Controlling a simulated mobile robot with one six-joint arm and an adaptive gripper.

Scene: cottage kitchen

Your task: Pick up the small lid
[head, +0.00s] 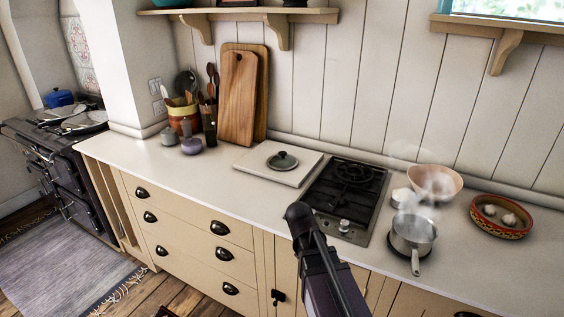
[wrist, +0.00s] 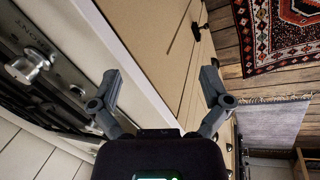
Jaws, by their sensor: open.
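The small lid (head: 282,160) is a dark, round, shallow lid with a knob on top. It lies knob up on a pale square board (head: 258,168) on the counter, left of the hob. My gripper (wrist: 160,76) is open in the wrist view, with nothing between its two fingers. It is over the counter's front edge near the hob, and the lid is not in the wrist view. In the head view my dark arm rises in front of the counter, and I cannot make out the fingers there.
The black gas hob (head: 345,199) is right of the board. A steaming saucepan (head: 412,236), a bowl (head: 433,183) and a dish of garlic (head: 501,216) stand further right. Wooden boards (head: 238,100) and utensil pots (head: 184,117) stand behind left. The counter's front left is clear.

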